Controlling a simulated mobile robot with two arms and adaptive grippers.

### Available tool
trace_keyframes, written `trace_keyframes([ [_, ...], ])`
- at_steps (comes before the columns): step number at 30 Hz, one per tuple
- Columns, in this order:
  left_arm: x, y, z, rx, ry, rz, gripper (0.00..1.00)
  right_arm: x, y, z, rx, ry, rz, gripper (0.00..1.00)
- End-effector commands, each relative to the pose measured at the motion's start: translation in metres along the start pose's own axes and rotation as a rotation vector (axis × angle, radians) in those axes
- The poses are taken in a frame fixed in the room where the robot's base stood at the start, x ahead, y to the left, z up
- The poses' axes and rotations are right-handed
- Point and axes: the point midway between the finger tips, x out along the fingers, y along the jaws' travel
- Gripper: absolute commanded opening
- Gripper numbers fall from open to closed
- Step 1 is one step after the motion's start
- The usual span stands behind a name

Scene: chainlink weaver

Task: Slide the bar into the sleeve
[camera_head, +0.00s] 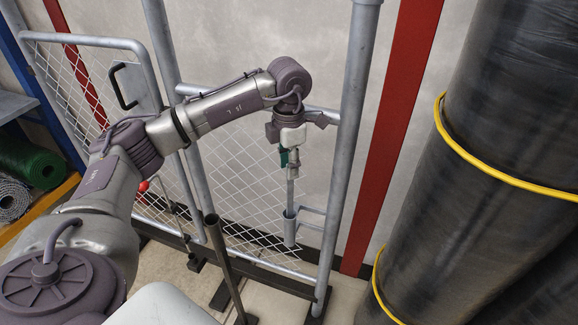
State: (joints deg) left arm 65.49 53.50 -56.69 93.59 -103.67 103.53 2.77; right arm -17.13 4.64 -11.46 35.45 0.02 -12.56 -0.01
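The bar (291,190) is a thin grey rod that hangs upright below my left gripper (290,160). The gripper is shut around the bar's upper part, and a small dark green piece shows there. The sleeve (289,228) is a short, wider grey tube standing upright, joined by small brackets to the thick gate post on its right. The bar's lower end meets the sleeve's top opening, in line with it. I cannot tell how far inside it reaches. My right gripper is out of view.
A chain-link mesh panel (235,180) in a grey tube frame stands behind the sleeve. The thick post (347,140) rises close on the right. A slanted dark pole (222,260) stands in front. Large black rolls (490,130) with yellow straps fill the right side.

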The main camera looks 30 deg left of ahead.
Motion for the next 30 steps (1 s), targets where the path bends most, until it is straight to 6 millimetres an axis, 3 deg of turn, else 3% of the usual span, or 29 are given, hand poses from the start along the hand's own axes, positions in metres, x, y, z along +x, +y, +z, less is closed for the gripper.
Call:
trace_keyframes([
  [9,-0.067,0.000,0.001,0.000,-0.006,0.003,0.35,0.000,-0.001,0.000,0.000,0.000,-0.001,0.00],
  [15,-0.099,0.000,0.001,0.000,-0.005,0.003,0.35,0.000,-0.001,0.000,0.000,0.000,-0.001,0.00],
  [21,-0.111,0.000,0.000,-0.001,-0.003,0.001,0.35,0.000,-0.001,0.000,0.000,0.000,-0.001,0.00],
  [30,-0.111,0.000,0.000,0.000,-0.002,0.000,0.35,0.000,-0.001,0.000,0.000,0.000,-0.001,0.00],
])
